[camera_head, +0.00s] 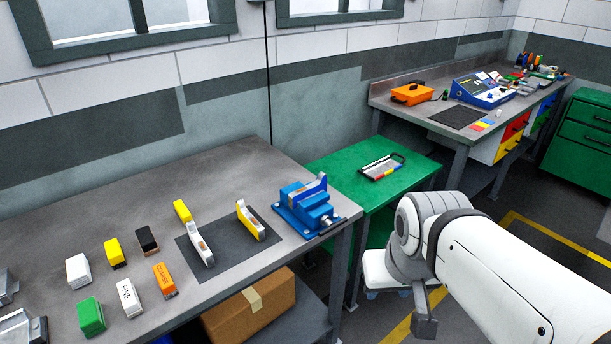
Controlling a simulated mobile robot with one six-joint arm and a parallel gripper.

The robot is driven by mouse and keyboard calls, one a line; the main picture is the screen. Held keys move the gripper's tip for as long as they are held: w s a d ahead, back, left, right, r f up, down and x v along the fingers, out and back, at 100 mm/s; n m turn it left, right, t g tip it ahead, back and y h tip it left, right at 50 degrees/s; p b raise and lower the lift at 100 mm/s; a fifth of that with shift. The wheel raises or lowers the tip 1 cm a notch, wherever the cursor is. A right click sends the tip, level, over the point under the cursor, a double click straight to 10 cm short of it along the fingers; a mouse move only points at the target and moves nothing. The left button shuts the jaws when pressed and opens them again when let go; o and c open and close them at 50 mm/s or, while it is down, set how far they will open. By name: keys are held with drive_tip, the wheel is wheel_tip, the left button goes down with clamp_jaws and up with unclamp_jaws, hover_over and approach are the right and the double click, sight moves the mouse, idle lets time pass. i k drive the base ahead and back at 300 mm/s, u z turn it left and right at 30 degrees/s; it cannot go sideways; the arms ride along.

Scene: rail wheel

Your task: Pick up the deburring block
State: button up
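Several small blocks stand on the grey workbench (250,165) at the left. They are an orange block (164,279) with dark lettering, a white block (128,298) that seems to read "FINE", a green block (90,316), a plain white block (78,270), a yellow block (114,252) and a black block (147,240). I cannot tell which is the deburring block; none is clearly labelled so. My white arm reaches in from the lower right, well away from the blocks. A grey part (424,326) hangs below its joint, perhaps my gripper; its opening cannot be made out.
A dark mat (228,245) holds two yellow-ended tools. A blue vise (307,207) stands at the bench's right end. Metal parts (18,328) lie at the far left. A green table (340,175) and a second bench (420,105) stand beyond. A cardboard box (250,308) sits below.

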sight(183, 214)
drive_tip(key=k, duration=0.45)
drive_tip(key=u, duration=0.35)
drive_tip(key=i, duration=0.6)
drive_tip(key=u, duration=0.55)
drive_tip(key=i, duration=0.8)
drive_tip(key=u, duration=0.3)
